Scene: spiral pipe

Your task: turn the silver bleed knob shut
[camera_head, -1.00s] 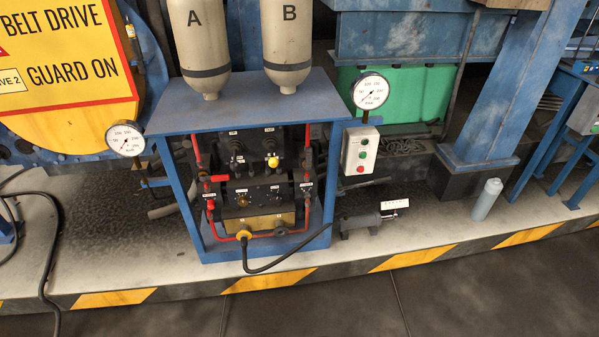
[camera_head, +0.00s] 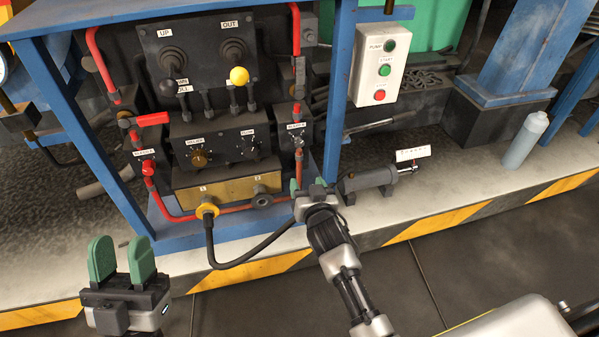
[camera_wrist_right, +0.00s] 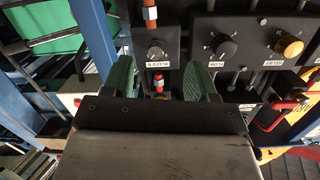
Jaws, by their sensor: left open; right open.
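The silver bleed knob (camera_head: 298,142) sits on a small dark plate at the right of the panel, under a white label; the right wrist view shows it as a dark round knob (camera_wrist_right: 155,52) beside a label reading BLEED B. My right gripper (camera_head: 308,187) is open and empty, just below and in front of that plate. In the right wrist view its green fingers (camera_wrist_right: 159,80) stand apart, with the knob beyond the gap, not gripped. My left gripper (camera_head: 122,262) is open and empty at the lower left, away from the panel.
Red pipes (camera_head: 102,70) and blue frame posts (camera_head: 338,90) flank the panel. A red-handled valve (camera_head: 150,120), two levers and middle knobs (camera_head: 199,158) are nearby. A black hose (camera_head: 250,258) hangs below. A push-button box (camera_head: 383,65) is at right. The front floor is mostly clear.

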